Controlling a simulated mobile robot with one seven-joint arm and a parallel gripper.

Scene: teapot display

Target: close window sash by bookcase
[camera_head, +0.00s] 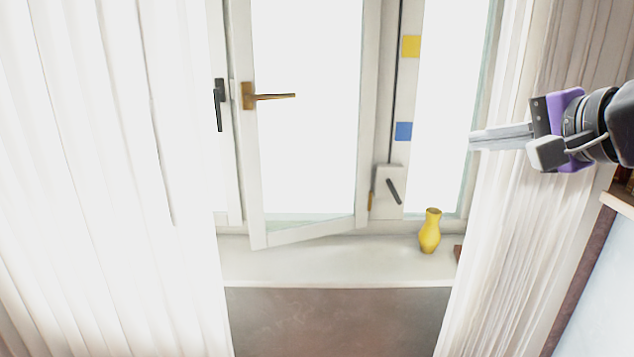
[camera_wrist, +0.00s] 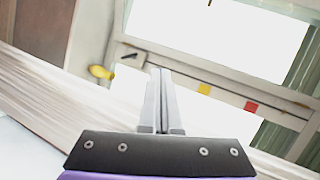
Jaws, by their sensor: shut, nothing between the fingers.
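The window sash (camera_head: 308,234) is white-framed with a bright pane and a brass handle (camera_head: 262,96) on its left side. It stands ajar, its left side swung into the room over the sill. My gripper (camera_head: 471,141) is right of the sash, in front of the right curtain and pane, fingers pointing left. It is shut, empty and apart from the sash. In the wrist view the closed fingers (camera_wrist: 160,72) point up the picture toward the window frame.
A yellow vase (camera_head: 430,232) stands on the white sill (camera_head: 320,265), right of the sash. Pleated curtains hang at left (camera_head: 90,180) and right (camera_head: 520,230). A wooden edge (camera_head: 618,203), perhaps the bookcase, shows at far right. The space before the sash looks clear.

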